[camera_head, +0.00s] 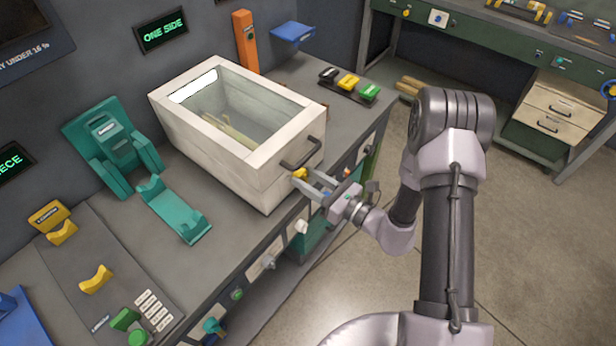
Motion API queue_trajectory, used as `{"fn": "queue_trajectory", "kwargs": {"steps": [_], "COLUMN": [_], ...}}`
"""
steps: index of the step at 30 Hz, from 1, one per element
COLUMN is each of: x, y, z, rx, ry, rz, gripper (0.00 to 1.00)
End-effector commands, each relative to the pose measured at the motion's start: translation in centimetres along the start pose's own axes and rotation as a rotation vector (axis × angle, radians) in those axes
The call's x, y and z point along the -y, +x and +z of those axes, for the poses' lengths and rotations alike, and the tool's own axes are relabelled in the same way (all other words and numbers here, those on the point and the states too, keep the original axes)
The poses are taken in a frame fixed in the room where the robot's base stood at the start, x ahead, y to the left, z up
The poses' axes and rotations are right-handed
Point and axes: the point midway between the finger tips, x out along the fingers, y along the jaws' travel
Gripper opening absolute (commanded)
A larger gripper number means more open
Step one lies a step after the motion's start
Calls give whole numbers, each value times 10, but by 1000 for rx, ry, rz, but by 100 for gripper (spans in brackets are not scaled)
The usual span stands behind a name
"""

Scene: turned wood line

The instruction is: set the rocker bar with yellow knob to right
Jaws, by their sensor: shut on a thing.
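The yellow knob (300,174) shows at the front edge of the bench, just below the handle of the white glass-topped box. My gripper (309,181) reaches in from the right, with its fingers shut on the yellow knob. The rocker bar that bears the knob is mostly hidden behind my fingers and the box corner, so I cannot tell which way it is tilted.
The white box (255,158) with a black handle (301,153) stands right beside my gripper. More controls line the bench front, including a white knob (301,227) and a green one (237,294). A teal fixture (175,208) stands left. Floor at right is clear.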

Motion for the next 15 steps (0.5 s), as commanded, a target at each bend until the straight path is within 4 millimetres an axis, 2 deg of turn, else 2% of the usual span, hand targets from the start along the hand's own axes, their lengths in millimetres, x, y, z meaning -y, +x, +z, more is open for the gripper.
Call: {"fn": "queue_trajectory", "kwargs": {"steps": [15], "x": [0], "y": [0], "z": [1], "rx": [-1], "ry": [256], "rz": [0], "gripper": [0]}}
